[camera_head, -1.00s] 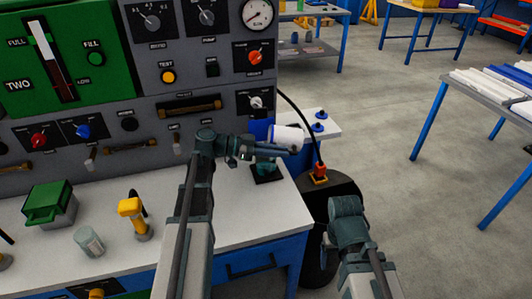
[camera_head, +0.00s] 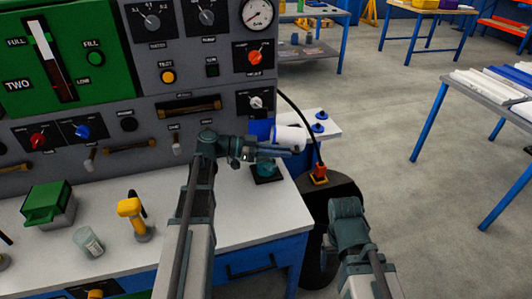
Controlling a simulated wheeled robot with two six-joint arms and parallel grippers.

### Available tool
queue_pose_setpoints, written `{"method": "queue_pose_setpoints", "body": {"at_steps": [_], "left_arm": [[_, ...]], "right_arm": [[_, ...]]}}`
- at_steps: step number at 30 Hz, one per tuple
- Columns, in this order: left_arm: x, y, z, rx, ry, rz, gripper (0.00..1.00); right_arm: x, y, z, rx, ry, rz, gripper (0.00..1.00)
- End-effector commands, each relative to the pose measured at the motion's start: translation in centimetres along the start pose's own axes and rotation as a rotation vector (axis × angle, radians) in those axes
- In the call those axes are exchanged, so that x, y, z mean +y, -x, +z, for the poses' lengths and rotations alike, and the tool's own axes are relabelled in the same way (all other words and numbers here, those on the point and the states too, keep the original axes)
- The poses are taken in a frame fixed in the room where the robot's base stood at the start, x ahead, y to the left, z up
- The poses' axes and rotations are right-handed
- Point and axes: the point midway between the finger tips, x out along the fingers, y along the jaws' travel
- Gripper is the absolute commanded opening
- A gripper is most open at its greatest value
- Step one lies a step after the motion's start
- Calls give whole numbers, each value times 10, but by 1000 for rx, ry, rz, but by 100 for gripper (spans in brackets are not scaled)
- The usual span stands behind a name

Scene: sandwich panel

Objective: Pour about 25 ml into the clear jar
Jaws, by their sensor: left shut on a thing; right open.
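The clear jar (camera_head: 89,242) stands upright on the white bench top at the lower left. My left gripper (camera_head: 285,146) is shut on a white bottle (camera_head: 291,136) with a blue end, above the bench's right end. The bottle lies well over to its side. It is far to the right of the jar. My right gripper (camera_head: 347,210) is at the lower right, over the floor and away from the bench; it is open, though its fingers are hard to make out. Any liquid inside the bottle is hidden.
The grey control panel (camera_head: 150,85) stands behind the bench (camera_head: 240,215). A yellow-headed tool (camera_head: 131,213) stands right of the jar, and a green box (camera_head: 48,205) behind it to the left. A black drum (camera_head: 345,190) stands beside the bench.

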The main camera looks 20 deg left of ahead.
Motion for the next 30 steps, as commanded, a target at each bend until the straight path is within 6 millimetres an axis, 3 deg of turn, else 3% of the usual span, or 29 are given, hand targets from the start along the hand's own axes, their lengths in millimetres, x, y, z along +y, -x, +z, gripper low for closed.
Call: {"method": "queue_pose_setpoints", "body": {"at_steps": [21, 23, 30], "left_arm": [[0, 1, -3, 24, 0, 0, 0], [0, 0, -2, -9, -1, 1, 0], [0, 0, -21, -182, -7, 1, 0]], "right_arm": [[0, -2, 0, 0, 0, 0, 78], [0, 4, 0, 0, 0, 0, 78], [6, 59, 4, 0, 0, 0, 78]]}}
